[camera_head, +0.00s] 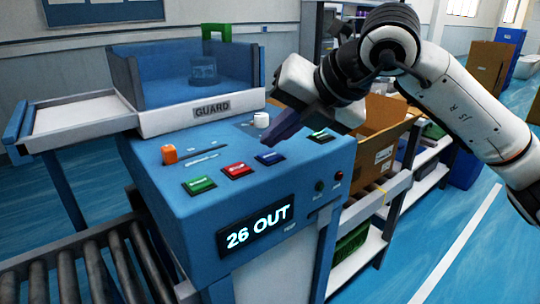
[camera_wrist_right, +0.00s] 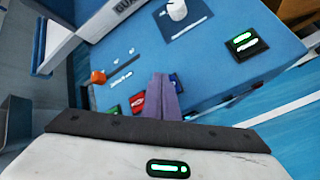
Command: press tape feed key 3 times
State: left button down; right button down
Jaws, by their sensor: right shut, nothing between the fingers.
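The blue control panel (camera_head: 150,185) carries a row of keys: a green key (camera_head: 199,185), a red key (camera_head: 236,170) and a blue key (camera_head: 269,157). A dark key with a lit green label (camera_head: 320,136) sits further right; it also shows in the wrist view (camera_wrist_right: 246,42). The key labels are too small to read, so I cannot tell which is tape feed. My right gripper (camera_head: 279,135) is shut and empty, its fingers over the panel near the blue key. In the wrist view its fingers (camera_wrist_right: 162,82) partly cover the blue key. I cannot tell whether they touch it. My left gripper is out of view.
The panel's front display (camera_head: 258,231) reads "26 OUT". An orange knob (camera_head: 169,154) and a white knob (camera_head: 261,120) stand up from the panel. Behind is a GUARD housing (camera_head: 212,112). Rollers (camera_head: 70,268) lie at left; a cardboard box (camera_head: 385,125) stands at right.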

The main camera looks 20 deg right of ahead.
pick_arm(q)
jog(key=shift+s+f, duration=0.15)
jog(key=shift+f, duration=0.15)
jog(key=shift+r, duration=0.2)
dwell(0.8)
pick_arm(e)
jog(key=shift+f+b, duration=0.45)
jog(key=shift+b, duration=0.1)
pick_arm(q)
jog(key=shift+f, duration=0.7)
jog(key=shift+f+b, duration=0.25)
jog(key=shift+b, duration=0.2)
pick_arm(e)
jog(key=shift+f, duration=0.4)
jog(key=shift+r, duration=0.15)
pick_arm(q)
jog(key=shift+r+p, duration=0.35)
jog(key=shift+p, duration=0.15)
pick_arm(e)
jog(key=shift+r, duration=0.65)
